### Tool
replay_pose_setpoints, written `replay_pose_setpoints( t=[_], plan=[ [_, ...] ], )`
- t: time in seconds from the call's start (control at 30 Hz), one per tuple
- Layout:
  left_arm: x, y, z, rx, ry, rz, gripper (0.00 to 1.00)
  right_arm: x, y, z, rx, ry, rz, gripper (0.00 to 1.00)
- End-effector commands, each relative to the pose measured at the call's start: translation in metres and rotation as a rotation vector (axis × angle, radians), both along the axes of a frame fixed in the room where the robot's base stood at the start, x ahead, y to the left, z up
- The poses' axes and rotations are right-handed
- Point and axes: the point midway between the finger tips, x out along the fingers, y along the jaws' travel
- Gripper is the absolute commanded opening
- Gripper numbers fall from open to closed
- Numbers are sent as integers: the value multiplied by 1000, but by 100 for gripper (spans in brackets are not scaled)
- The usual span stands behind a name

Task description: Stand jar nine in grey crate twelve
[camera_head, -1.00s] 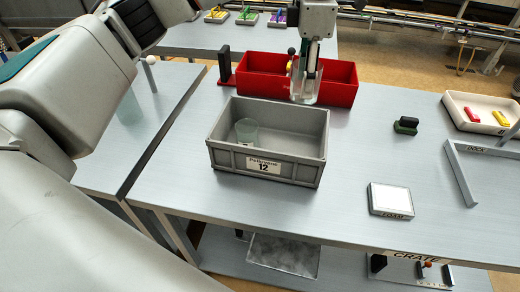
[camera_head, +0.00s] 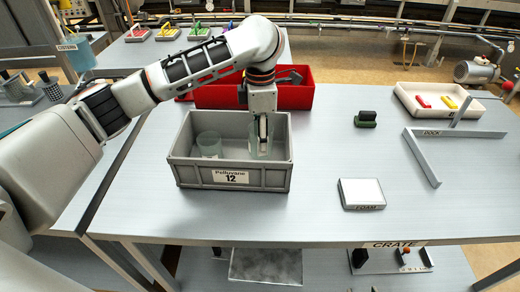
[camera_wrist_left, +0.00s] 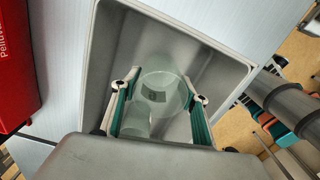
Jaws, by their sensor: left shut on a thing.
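The grey crate (camera_head: 275,178) marked 12 stands on the table; it also shows in the wrist view (camera_wrist_left: 205,32). My left gripper (camera_head: 263,135) points down at the crate's right half, shut on a clear glass jar (camera_head: 276,148). In the wrist view the jar (camera_wrist_left: 160,88) shows between the green finger pads, with a small label too small to read. It is upright within the crate's outline; I cannot tell whether its base touches the floor. Another clear jar (camera_head: 209,144) stands in the crate's left half. My right gripper is not in view.
A red bin (camera_head: 302,97) stands right behind the crate. To the right are a foam block (camera_head: 361,193), a dark green object (camera_head: 366,119), a dock frame (camera_head: 424,160) and a white tray (camera_head: 408,88). The table between crate and foam is clear.

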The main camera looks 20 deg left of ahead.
Motion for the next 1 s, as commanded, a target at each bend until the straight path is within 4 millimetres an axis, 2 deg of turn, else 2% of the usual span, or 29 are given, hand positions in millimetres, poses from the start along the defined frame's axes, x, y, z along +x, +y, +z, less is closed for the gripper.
replay_pose_setpoints(
  t=[0.13, 0.3, 0.4, 0.77, 0.8, 0.83, 1.0],
  plan=[
    [0, 0, -8, -1, 0, 0, 23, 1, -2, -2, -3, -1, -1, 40],
    [-1, 0, -33, -1, 3, 0, 23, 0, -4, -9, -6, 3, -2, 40],
    [0, 0, -40, 0, 1, 1, 23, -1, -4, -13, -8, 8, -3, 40],
    [0, 0, -43, 0, 0, 0, 23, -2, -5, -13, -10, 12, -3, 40],
    [0, 0, -42, 0, -1, 0, 54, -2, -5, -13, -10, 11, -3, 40],
    [0, 0, -42, 0, -1, 0, 61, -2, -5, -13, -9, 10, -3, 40],
    [0, 0, -42, 0, -1, 0, 61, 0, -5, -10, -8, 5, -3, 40]
  ],
)
